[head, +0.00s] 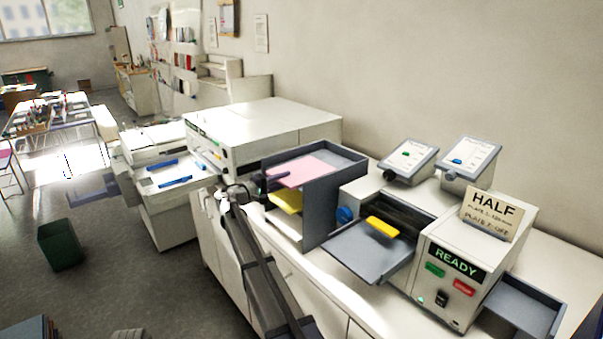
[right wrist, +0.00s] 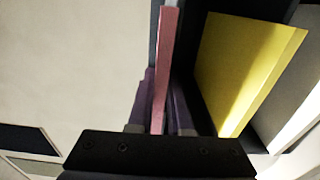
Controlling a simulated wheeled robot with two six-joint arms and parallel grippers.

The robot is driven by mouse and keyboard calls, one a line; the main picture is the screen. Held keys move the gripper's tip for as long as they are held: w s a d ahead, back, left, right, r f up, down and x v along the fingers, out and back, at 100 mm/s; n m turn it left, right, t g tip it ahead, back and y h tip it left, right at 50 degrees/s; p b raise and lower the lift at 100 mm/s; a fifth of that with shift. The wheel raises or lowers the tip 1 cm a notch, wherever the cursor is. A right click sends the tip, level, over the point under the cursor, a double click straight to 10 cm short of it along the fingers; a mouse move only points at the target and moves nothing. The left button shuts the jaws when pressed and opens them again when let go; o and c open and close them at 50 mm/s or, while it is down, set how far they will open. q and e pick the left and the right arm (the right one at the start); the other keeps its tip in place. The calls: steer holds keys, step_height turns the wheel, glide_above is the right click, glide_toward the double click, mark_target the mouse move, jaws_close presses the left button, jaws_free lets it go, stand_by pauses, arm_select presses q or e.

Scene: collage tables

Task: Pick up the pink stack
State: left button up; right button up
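The pink stack (head: 300,173) lies flat in the upper level of a dark grey two-level tray. In the right wrist view the pink stack (right wrist: 163,60) shows edge-on as a thin strip. My right gripper (head: 272,183) is at the stack's left edge. In the wrist view the fingers of my right gripper (right wrist: 160,105) lie on either side of the strip, close to it. I cannot tell whether both press on it. My left gripper is not in view.
A yellow stack (head: 287,201) lies on the level below; it also shows in the wrist view (right wrist: 245,70). The tray wall (head: 321,212) stands to the right. A machine (head: 455,275) with a yellow piece (head: 383,227) on its feed tray (head: 350,255) is further right. A white printer (head: 265,125) stands behind.

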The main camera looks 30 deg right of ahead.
jaws_close()
stand_by(0.8)
steer(key=shift+r, duration=0.1)
step_height(320, 180, up, 10)
steer(key=p, duration=1)
